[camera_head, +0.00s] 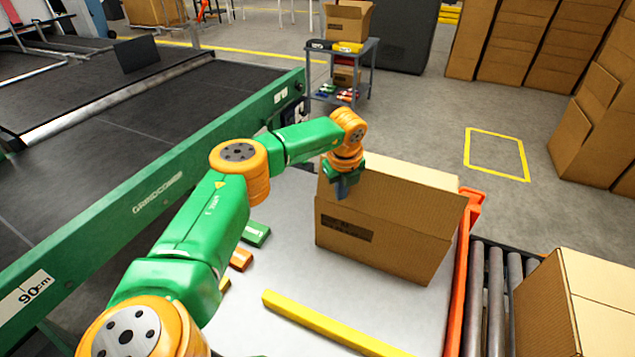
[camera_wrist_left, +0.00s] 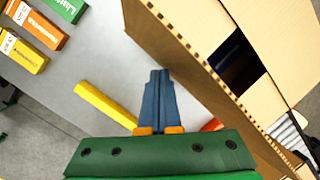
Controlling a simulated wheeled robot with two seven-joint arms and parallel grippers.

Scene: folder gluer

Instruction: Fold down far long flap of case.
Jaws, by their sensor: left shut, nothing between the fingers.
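The open brown case (camera_head: 375,245) stands on the grey table, a dark printed label on its near side. A brown flap panel (camera_head: 395,195) slopes up above that side, and a paler flap (camera_head: 415,172) shows behind it. In the left wrist view the case's corrugated edge (camera_wrist_left: 215,85) runs down the right, with a dark gap (camera_wrist_left: 238,62) into the inside between flaps. My left gripper (camera_head: 342,187) is at the case's left upper corner, fingers pointing down. Its blue fingers (camera_wrist_left: 158,85) are together and empty, beside the case edge; contact is unclear. My right gripper is not in view.
A yellow bar (camera_head: 330,325) lies on the table (camera_head: 285,270), near small green (camera_head: 257,234) and orange (camera_head: 240,259) boxes. The green-framed conveyor (camera_head: 150,190) is at left. An orange rail (camera_head: 462,270), rollers (camera_head: 493,290) and another case (camera_head: 580,310) are at right.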

